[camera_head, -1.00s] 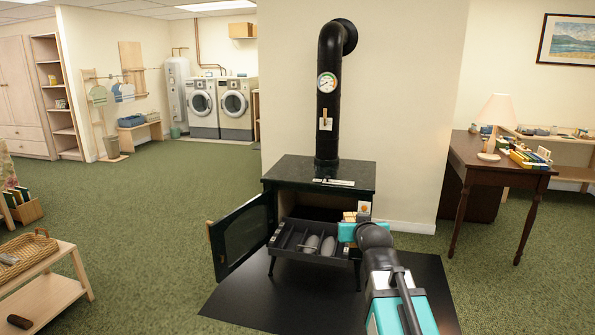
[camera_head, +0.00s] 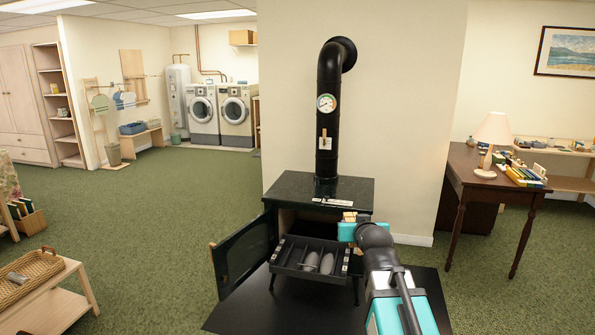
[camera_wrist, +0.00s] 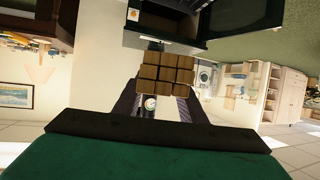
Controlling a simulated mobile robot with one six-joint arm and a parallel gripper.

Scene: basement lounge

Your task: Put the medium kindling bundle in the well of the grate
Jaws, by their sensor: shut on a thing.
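My gripper (camera_head: 347,232) is at the front right of the black stove (camera_head: 318,190), seen partly from behind. In the wrist view my gripper (camera_wrist: 164,105) is shut on a kindling bundle, a block of several brown square-ended sticks (camera_wrist: 167,73). A little of this bundle (camera_head: 349,216) shows above the teal gripper part in the head view. The dark grate (camera_head: 285,268) sits at the stove's open front, left of my gripper, with dividers and two grey rounded pieces (camera_head: 327,264) in it.
The stove door (camera_head: 243,255) stands open to the left. A black floor mat (camera_head: 265,305) lies under the stove. A low bench with a wicker basket (camera_head: 35,268) is at lower left. A dark desk with a lamp (camera_head: 493,140) is at right. Green carpet is clear between.

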